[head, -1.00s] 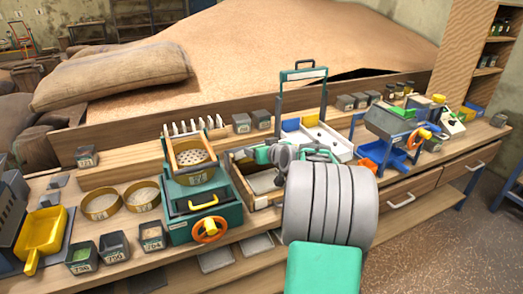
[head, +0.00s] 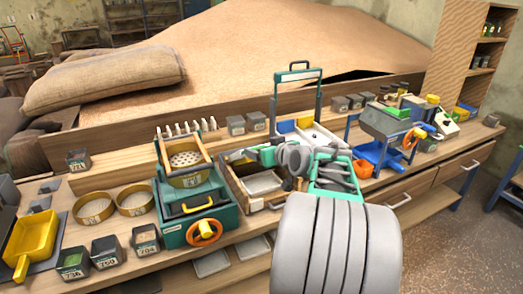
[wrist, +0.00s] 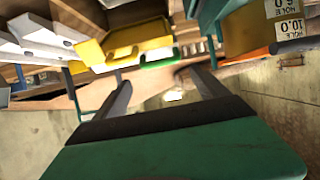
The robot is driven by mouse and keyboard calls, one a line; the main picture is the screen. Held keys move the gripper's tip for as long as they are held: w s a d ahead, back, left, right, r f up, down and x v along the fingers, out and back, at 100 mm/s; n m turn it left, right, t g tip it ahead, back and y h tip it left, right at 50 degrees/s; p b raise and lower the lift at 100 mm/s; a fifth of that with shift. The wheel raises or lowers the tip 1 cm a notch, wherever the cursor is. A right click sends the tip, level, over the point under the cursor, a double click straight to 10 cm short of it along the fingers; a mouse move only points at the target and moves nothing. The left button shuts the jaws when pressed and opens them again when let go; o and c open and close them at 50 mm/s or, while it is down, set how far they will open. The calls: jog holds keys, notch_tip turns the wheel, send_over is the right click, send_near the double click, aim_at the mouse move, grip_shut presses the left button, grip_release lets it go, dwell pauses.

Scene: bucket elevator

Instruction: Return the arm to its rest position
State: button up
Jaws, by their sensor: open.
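My arm reaches over the front of the workbench (head: 232,240) in the head view, its ribbed grey section large at the lower middle. Its teal and grey links bend above the bench beside the open wooden box. My gripper (wrist: 162,88) shows in the wrist view with its two dark fingers spread apart and nothing between them. In the head view I cannot make out the fingers clearly. The wrist view looks upside down, with a yellow tray (wrist: 135,42) and a labelled sieve (wrist: 255,25) beyond the fingers.
A teal sieve machine (head: 195,222) with an orange handwheel stands left of my arm. A wooden box (head: 238,187) is close beside the arm's links. A blue hopper machine (head: 385,125) stands to the right. Small bins (head: 105,250) and a yellow scoop (head: 33,240) are at left.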

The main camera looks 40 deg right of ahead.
jog(key=s+a+f+m+g+y, duration=0.2)
jog(key=s+f+m+g, duration=0.35)
jog(key=s+f, duration=0.8)
jog(key=s+a+f+g, duration=0.5)
jog(key=s+a+g, duration=0.1)
jog(key=s+a, duration=0.15)
jog(key=a+r+n, duration=0.3)
jog(key=a+n, duration=0.1)
jog(key=a, duration=0.7)
jog(key=w+a+r+n+t, duration=0.1)
jog(key=a+r+n, duration=0.2)
jog(key=a, duration=0.8)
jog(key=shift+w+r+n+y, duration=0.2)
jog(key=shift+n+y, duration=0.2)
jog(key=shift+n, duration=0.15)
jog(key=shift+t, duration=0.25)
